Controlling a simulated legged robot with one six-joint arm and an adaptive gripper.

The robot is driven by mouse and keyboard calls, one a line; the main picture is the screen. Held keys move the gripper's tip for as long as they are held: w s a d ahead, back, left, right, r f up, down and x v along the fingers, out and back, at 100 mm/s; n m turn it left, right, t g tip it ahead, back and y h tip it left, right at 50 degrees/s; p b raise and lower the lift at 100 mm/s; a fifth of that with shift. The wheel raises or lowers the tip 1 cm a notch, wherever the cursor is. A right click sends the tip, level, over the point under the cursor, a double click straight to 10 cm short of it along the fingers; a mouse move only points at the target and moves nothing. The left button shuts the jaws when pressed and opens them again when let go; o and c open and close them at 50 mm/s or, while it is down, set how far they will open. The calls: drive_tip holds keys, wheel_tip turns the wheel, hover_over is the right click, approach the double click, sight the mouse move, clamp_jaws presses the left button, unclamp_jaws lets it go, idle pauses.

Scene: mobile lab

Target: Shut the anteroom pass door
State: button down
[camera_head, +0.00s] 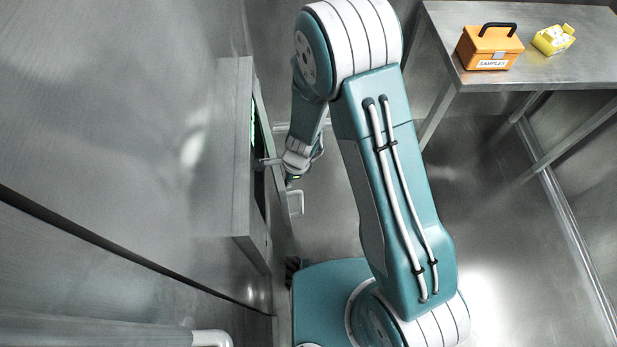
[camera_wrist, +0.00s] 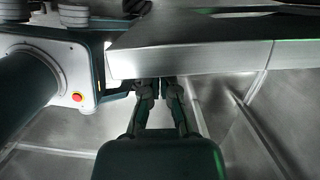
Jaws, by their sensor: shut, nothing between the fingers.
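The pass door (camera_head: 274,150) is a thin grey metal panel beside the boxy frame (camera_head: 243,160) on the left wall. It stands out from the frame, with a dark gap and a green glow between them. A pale handle (camera_head: 296,203) sits on its right face. My gripper (camera_head: 292,181) is beside the door, just above the handle in the picture; its fingertips are hard to make out there. In the wrist view my gripper (camera_wrist: 160,88) is shut and empty, its tips by the lower edge of a metal panel (camera_wrist: 190,62). I cannot tell whether they touch.
A steel table (camera_head: 590,55) at the upper right holds an orange sample case (camera_head: 489,50) and a yellow box (camera_head: 554,39). A pale rail end (camera_head: 212,338) shows at the lower left. The floor (camera_head: 480,150) between my arm and the table is clear.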

sight(277, 180)
drive_tip(key=a, duration=0.3)
drive_tip(key=shift+s+a+m, duration=0.15)
drive_tip(key=shift+s+m, duration=0.1)
drive_tip(key=shift+m, duration=0.05)
drive_tip(key=shift+d, duration=0.4)
